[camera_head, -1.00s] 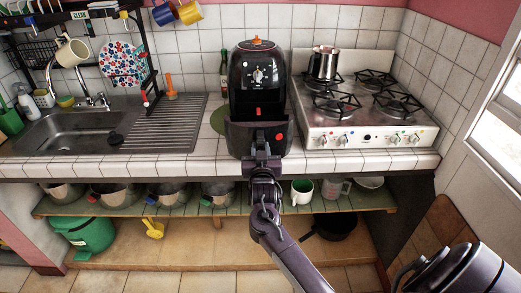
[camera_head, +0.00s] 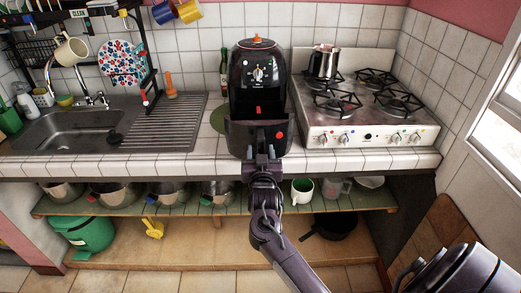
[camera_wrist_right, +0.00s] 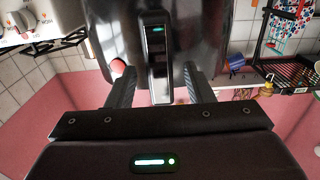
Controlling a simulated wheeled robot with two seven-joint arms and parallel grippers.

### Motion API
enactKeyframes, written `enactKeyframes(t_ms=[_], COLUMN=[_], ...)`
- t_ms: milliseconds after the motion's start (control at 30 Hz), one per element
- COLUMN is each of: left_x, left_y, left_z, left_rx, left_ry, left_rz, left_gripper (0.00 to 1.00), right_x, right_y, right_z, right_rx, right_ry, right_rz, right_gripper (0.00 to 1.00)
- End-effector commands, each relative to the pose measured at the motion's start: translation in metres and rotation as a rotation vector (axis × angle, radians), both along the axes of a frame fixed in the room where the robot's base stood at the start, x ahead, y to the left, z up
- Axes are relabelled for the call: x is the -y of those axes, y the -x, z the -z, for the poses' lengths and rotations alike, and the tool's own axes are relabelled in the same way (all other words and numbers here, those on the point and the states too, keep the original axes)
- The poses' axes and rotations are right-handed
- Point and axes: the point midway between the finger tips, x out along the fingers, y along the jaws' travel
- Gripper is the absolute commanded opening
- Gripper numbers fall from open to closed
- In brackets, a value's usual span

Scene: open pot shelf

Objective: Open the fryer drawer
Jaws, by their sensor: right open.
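The black air fryer (camera_head: 257,85) stands upright on the tiled counter between the sink and the stove. Its drawer (camera_head: 240,139) sticks out at the front below the body, with its rim showing, so it is partly open. My right gripper (camera_head: 262,165) is just in front of and below the drawer front. In the right wrist view the drawer handle (camera_wrist_right: 157,60) lies between the two spread fingers of my right gripper (camera_wrist_right: 160,80), with a gap on each side. The gripper is open and holds nothing. My left gripper is not in view.
The stove (camera_head: 367,115) with a metal pot (camera_head: 323,62) stands right of the fryer. A green bottle (camera_head: 224,70) is behind its left side. The sink (camera_head: 75,130) is at left. Pans and cups fill the shelf (camera_head: 240,208) below the counter edge.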

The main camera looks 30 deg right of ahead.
Motion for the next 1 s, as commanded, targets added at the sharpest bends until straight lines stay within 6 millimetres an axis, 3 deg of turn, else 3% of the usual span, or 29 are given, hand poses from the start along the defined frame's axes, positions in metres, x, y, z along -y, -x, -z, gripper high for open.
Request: enactKeyframes(t_ms=[200, 400, 1000], left_x=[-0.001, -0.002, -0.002], left_y=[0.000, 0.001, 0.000], left_z=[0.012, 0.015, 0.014], left_rx=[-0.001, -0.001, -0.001], left_ry=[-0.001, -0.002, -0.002], left_rz=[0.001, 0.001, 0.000], left_gripper=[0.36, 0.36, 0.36], right_x=[-0.020, -0.029, -0.031], right_y=[0.033, 0.048, 0.048], right_z=[0.003, 0.001, 0.005], right_rx=[-0.001, 0.001, -0.010], right_ry=[-0.003, -0.001, 0.001], right_rz=[-0.001, 0.000, -0.005], right_gripper=[0.47, 0.47, 0.47])
